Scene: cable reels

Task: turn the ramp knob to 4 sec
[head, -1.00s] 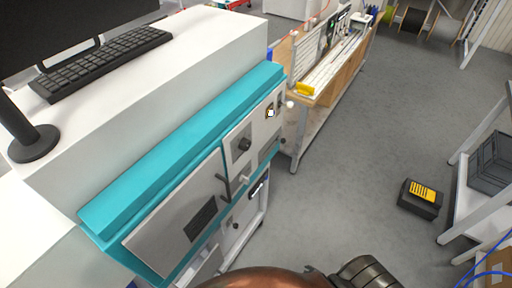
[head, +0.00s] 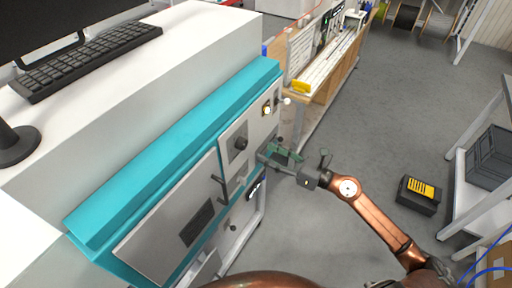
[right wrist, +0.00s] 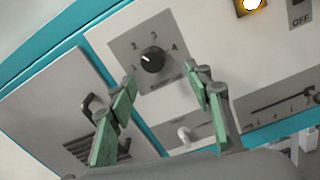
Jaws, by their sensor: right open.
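The ramp knob (right wrist: 153,60) is a round black knob on a grey square plate with a dial numbered around it, on the front of the teal and white machine. Its white mark appears to be on its left side, away from the 4; the exact setting is hard to tell. The knob also shows in the head view (head: 240,143). My right gripper (head: 272,151) is open in front of the panel, to the right of and slightly below the knob. In the right wrist view its green-padded fingers (right wrist: 161,76) are apart, with the knob above and between them. My left gripper is out of view.
The floor to the right is open, with a black box (head: 419,195).

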